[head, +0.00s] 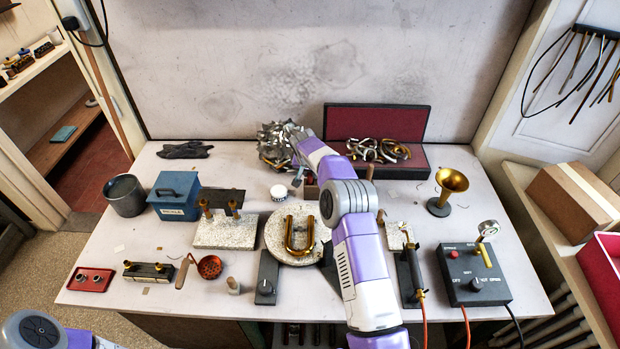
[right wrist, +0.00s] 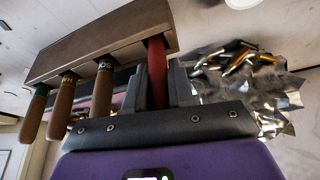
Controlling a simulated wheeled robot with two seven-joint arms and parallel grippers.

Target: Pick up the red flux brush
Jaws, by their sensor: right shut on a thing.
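The red flux brush (right wrist: 156,62) shows in the right wrist view as a flat red handle between my right gripper's dark fingers (right wrist: 157,88). The gripper is shut on it. The far end of the red handle meets the wooden rack (right wrist: 100,40), and I cannot tell whether it is still seated there. In the head view my right gripper (head: 296,140) is at the back of the bench beside the shiny scrap pile; my forearm hides the brush and most of the rack. My left gripper is out of the head view.
Several wooden-handled tools (right wrist: 103,90) stand in the rack beside the brush. The scrap pile (right wrist: 250,85) is close on the other side. A red-lined case (head: 340,122) lies behind. A blue box (head: 174,197), soldering board (head: 225,232) and brass horn bell (head: 452,180) stand around.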

